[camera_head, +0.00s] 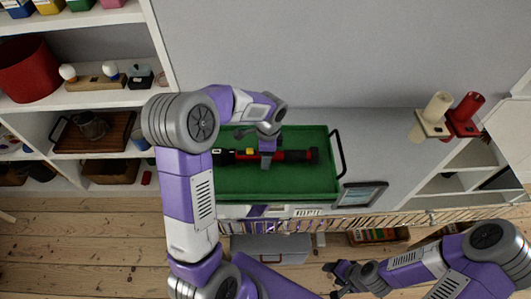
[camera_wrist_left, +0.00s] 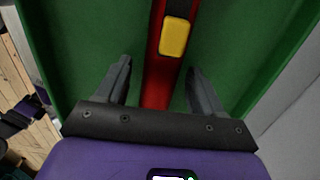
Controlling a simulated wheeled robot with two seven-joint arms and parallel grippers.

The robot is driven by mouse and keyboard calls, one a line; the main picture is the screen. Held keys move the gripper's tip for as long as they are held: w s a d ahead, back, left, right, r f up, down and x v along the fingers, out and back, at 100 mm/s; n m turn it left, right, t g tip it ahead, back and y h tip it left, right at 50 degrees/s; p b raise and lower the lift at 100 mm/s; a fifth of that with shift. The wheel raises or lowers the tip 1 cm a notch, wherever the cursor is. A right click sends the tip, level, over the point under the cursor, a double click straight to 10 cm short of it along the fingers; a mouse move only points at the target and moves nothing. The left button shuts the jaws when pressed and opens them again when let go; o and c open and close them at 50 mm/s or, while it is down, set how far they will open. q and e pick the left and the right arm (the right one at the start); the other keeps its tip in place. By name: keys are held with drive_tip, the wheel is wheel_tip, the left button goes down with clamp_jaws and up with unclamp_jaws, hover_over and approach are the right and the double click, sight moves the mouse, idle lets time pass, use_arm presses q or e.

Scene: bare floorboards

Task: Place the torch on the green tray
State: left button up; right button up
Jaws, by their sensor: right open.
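The red and black torch (camera_head: 296,155) lies on the green tray (camera_head: 305,183). In the left wrist view the torch (camera_wrist_left: 160,75) shows its yellow switch and runs between my left fingers, over the floor of the tray (camera_wrist_left: 105,30). My left gripper (camera_head: 267,160) is over the middle of the torch; in the wrist view this gripper (camera_wrist_left: 163,85) is open, with a gap on each side of the torch. My right gripper (camera_head: 342,277) is open and empty, low in the head view, away from the tray. My left arm hides part of the tray's left side.
A picture frame (camera_head: 361,194) stands right of the tray. Shelves at left hold a red pot (camera_head: 27,70), a wooden tray (camera_head: 100,133) and small items. Cream and red candles (camera_head: 467,108) are at right. A grey box (camera_head: 270,248) sits below the tray.

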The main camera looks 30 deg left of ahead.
use_arm(q)
drive_tip(key=shift+r, duration=0.1)
wheel_tip(320, 180, up, 12)
drive_tip(key=p, duration=0.3)
drive_tip(key=shift+w+d+p, duration=0.2)
drive_tip(key=shift+d+p, duration=0.1)
drive_tip(key=shift+p, duration=0.05)
drive_tip(key=shift+r, duration=0.1)
